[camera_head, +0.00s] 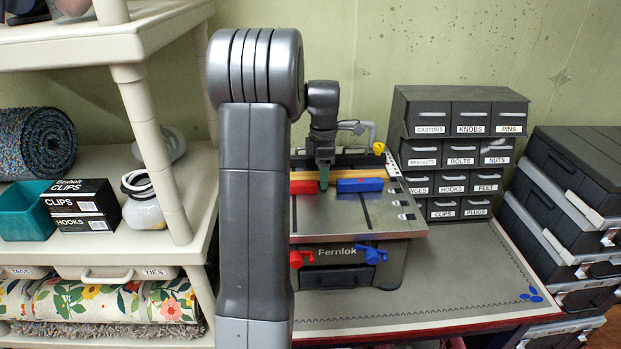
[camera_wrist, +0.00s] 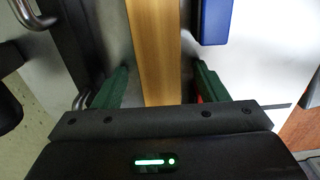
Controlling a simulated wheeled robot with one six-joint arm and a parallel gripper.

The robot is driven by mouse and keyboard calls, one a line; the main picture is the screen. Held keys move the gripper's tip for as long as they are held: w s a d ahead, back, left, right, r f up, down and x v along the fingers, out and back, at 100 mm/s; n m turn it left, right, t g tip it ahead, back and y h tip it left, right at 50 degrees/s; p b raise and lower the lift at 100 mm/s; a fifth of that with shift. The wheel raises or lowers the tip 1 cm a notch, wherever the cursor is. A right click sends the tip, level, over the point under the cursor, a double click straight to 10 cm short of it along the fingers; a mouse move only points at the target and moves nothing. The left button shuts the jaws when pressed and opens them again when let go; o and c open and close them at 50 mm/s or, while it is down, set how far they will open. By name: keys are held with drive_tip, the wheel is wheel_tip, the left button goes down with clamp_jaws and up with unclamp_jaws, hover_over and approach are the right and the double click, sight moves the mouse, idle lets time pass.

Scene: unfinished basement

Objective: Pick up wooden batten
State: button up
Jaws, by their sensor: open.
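The wooden batten (camera_head: 352,174) is a light brown strip lying across the top of the grey Fernlok machine, behind a red block and a blue block. In the wrist view the batten (camera_wrist: 155,50) runs from the top edge down between my fingers. My gripper (camera_head: 324,178) is over the machine top, pointing down at the batten. In the wrist view my gripper (camera_wrist: 160,80) is open, with one green finger on each side of the batten and a gap on both sides. I cannot tell how far the fingertips reach down beside it. My gripper hides part of the batten in the head view.
The red block (camera_head: 303,187) and blue block (camera_head: 359,185) sit just in front of the batten, close to my gripper. The Fernlok machine (camera_head: 345,253) stands on a grey workbench (camera_head: 470,285). A labelled drawer cabinet (camera_head: 455,160) is to the right. Cream shelves (camera_head: 140,120) stand left.

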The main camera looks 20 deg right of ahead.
drive_tip(key=shift+c, duration=0.3)
drive_tip(key=c, duration=1.1)
drive_tip(key=shift+r, duration=0.15)
